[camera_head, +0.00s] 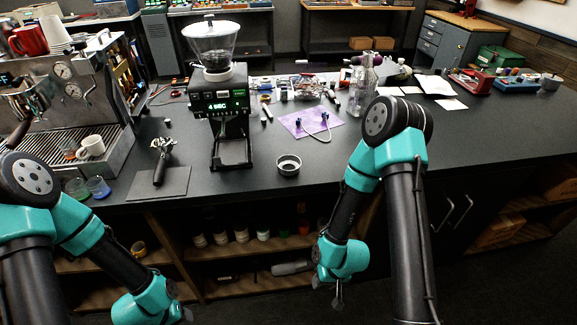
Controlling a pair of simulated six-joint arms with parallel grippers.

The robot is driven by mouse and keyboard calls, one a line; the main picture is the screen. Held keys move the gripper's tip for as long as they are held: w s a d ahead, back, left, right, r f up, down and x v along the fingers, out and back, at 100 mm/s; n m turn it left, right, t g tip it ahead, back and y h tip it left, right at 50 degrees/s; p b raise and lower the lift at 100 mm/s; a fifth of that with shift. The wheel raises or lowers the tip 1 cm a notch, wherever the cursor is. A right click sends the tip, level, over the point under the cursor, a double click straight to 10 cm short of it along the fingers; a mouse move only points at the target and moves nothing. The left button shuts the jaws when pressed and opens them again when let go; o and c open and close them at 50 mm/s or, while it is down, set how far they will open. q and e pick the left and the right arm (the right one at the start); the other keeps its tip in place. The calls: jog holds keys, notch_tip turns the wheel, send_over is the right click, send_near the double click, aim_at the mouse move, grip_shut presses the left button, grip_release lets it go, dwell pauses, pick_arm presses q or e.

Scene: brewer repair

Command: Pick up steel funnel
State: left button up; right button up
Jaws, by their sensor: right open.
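A small round steel piece, which looks like the steel funnel (288,165), sits upright on the dark counter near its front edge, right of the grinder. My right gripper (338,302) hangs below the counter's front edge, lower and to the right of the funnel. It is open, small in the picture, and apart from the funnel. My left gripper (187,316) is at the bottom edge of the picture, mostly cut off, far from the funnel. Its jaws cannot be made out.
The black grinder (222,103) stands left of the funnel. A portafilter (161,158) lies on a dark mat (172,186). The espresso machine (66,100) is at the left. A purple cloth (300,121) with a cable lies behind the funnel. The counter's right part (500,125) is fairly clear.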

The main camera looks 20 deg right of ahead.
pick_arm(q)
jog(key=o, duration=1)
